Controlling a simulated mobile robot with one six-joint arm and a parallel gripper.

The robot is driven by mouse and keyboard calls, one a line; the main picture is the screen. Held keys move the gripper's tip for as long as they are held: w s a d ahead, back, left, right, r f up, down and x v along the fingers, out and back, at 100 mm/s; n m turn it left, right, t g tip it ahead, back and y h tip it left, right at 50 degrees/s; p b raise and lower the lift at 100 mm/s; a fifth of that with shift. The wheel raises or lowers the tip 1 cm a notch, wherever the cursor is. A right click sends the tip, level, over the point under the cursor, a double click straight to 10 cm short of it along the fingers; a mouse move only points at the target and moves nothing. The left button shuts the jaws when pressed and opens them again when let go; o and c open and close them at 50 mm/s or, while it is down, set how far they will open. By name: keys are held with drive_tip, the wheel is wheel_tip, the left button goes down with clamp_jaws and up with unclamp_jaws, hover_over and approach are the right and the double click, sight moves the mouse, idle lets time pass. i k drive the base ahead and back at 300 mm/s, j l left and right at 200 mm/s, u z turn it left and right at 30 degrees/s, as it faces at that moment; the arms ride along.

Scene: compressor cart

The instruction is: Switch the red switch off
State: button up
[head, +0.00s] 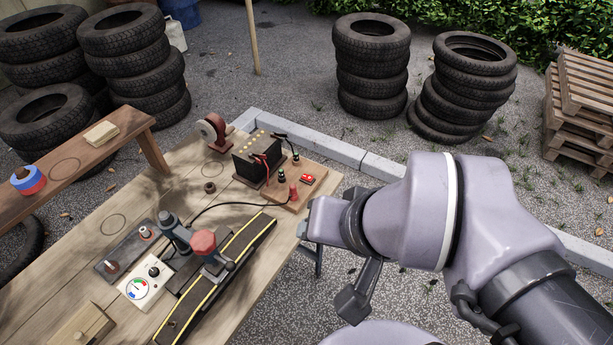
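The red switch (307,178) is a small red rocker on a wooden board (280,190) at the table's far right corner. Its on or off position is too small to tell. My gripper (306,226) is at the end of my arm, just below and right of the board in the picture, seemingly apart from the switch. Its fingers are too small and partly hidden to tell whether they are open.
A black cable (228,204) runs across the wooden table (130,215) from the board. A red-topped clamp tool (203,243), a black-and-yellow strip (250,238) and a gauge box (143,285) lie nearer. A raised shelf (85,155) stands left. Tyres (372,65) and pallets (585,105) are beyond.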

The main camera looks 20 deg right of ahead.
sight(305, 178)
drive_tip(key=i+l+u, duration=0.15)
drive_tip(key=i+l, duration=0.15)
drive_tip(key=i+l+u, duration=0.1)
drive_tip(key=i+l, duration=0.2)
drive_tip(key=i, duration=0.25)
